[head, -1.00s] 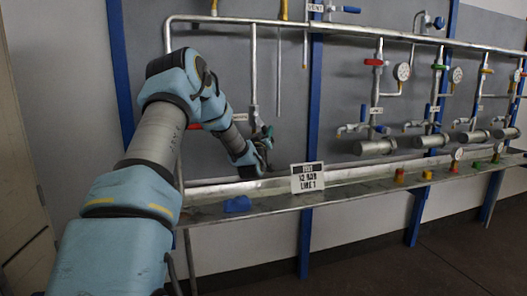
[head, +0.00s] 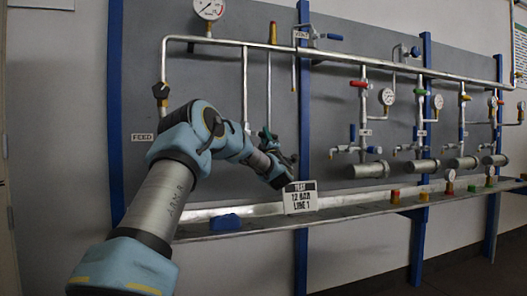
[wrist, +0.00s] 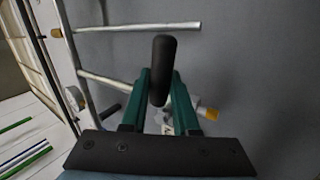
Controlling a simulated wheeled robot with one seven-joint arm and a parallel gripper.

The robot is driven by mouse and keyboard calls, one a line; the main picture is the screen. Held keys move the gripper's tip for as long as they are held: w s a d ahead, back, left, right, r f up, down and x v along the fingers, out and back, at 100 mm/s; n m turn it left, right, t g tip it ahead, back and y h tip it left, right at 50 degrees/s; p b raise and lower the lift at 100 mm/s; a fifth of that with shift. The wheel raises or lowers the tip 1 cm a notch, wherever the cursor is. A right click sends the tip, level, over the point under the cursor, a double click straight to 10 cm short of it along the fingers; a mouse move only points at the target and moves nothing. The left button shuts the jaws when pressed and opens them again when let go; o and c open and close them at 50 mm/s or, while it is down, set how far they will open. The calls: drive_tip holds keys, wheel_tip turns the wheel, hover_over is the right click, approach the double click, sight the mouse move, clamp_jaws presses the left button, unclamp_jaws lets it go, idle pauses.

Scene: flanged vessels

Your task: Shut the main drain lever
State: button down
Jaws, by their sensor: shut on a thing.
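A black rounded lever handle (wrist: 163,70) stands between the green fingers of my gripper (wrist: 160,98) in the wrist view. The gripper is shut on it. No label is legible there, so I cannot read which lever it is. In the head view my gripper (head: 276,147) is at the lower end of a thin vertical pipe (head: 269,90), in front of the grey panel and above the shelf. The handle is hidden or too small there. In the wrist view the lever's valve body is mostly hidden behind the fingers.
A shelf (head: 350,215) runs below. It carries a "TEST 12 BAR LINE 1" sign (head: 300,197) close to my gripper and a blue object (head: 225,223). Pipes, gauges and coloured valves fill the panel to the right. A FEED label (head: 143,137) is at left.

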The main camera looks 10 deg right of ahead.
drive_tip(key=shift+r+n+y+b, duration=0.3)
drive_tip(key=shift+n+y+b, duration=0.15)
drive_tip(key=shift+n+y, duration=0.4)
drive_tip(key=shift+r+n+y+b, duration=0.25)
drive_tip(key=shift+n+y+b, duration=0.3)
drive_tip(key=shift+n, duration=0.4)
drive_tip(key=shift+r, duration=0.1)
drive_tip(key=c, duration=0.7)
unclamp_jaws()
drive_tip(key=shift+o, duration=0.2)
drive_tip(key=v, duration=1.1)
